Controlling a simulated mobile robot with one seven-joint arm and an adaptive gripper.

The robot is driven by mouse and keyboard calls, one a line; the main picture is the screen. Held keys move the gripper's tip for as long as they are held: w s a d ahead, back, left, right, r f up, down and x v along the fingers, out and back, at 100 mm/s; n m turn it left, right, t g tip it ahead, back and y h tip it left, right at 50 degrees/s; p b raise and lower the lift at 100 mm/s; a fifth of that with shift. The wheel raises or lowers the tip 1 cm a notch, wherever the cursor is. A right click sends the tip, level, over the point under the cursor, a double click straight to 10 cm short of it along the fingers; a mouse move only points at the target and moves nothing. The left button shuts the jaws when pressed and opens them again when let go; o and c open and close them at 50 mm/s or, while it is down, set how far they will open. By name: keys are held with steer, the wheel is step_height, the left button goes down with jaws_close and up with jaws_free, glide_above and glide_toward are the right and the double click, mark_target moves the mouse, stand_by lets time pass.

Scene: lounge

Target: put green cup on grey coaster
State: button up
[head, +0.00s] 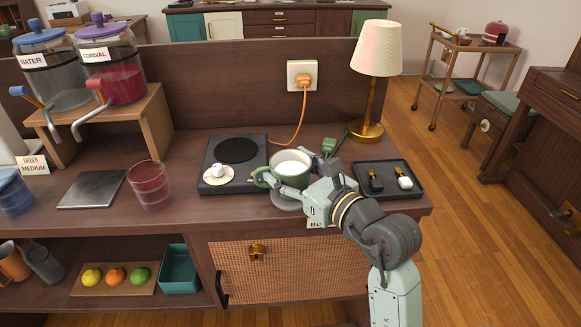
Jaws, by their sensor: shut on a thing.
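The green cup (284,177) has a pale inside and a handle on its left. It is upright at the front of the counter. My gripper (308,179) comes from the right and is shut on the cup's right side, with its fingers partly covering the cup. A round grey coaster (284,205) shows just below the cup in the picture, partly hidden by the cup and my gripper. I cannot tell whether the cup's base touches the coaster or is held above it.
A dark tray (388,181) and a lamp (377,60) are to the right. A red glass (149,186) and dark square slab (93,189) lie further left.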

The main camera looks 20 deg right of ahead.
steer(key=shift+f+b, duration=0.2)
steer(key=shift+b, duration=0.2)
steer(key=o, duration=2)
steer(key=shift+c, duration=0.2)
steer(key=shift+r, duration=0.15)
steer(key=shift+r+p, duration=0.2)
steer(key=shift+p, duration=0.3)
steer(key=b+v, duration=0.4)
steer(key=v, duration=0.8)
steer(key=shift+d, duration=0.15)
